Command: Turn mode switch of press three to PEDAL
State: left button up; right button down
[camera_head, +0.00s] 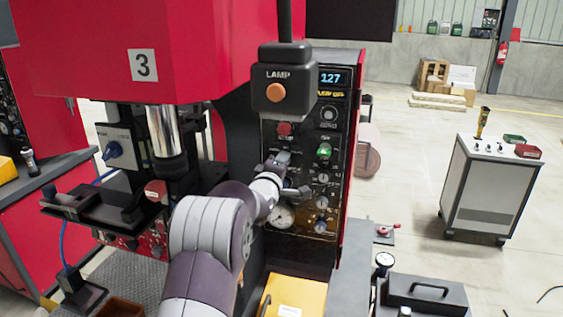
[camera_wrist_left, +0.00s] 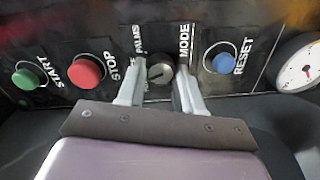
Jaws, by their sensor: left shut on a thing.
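Press three (camera_head: 230,45) is the red machine with a "3" plate, and its black control panel (camera_head: 330,135) is on its right side. I cannot tell clearly which position the knob points to. My right gripper is in neither view.
In the wrist view, the green START button (camera_wrist_left: 27,78) and red STOP button (camera_wrist_left: 86,70) are left of the knob; the blue RESET button (camera_wrist_left: 222,60) and a gauge (camera_wrist_left: 300,68) are right. A lamp box (camera_head: 283,83) hangs before the panel. A yellow object (camera_head: 292,297) is below.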

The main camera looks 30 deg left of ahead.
pick_arm(q)
jog(key=shift+n+p, duration=0.8)
jog(key=shift+n, duration=1.4)
jog(key=shift+f, duration=0.1)
jog(key=o, duration=1)
jog(key=shift+o, duration=0.2)
jog(key=shift+s, duration=0.15)
jog(key=b+v, duration=0.3)
jog(key=v, duration=0.9)
jog(key=shift+s, duration=0.25)
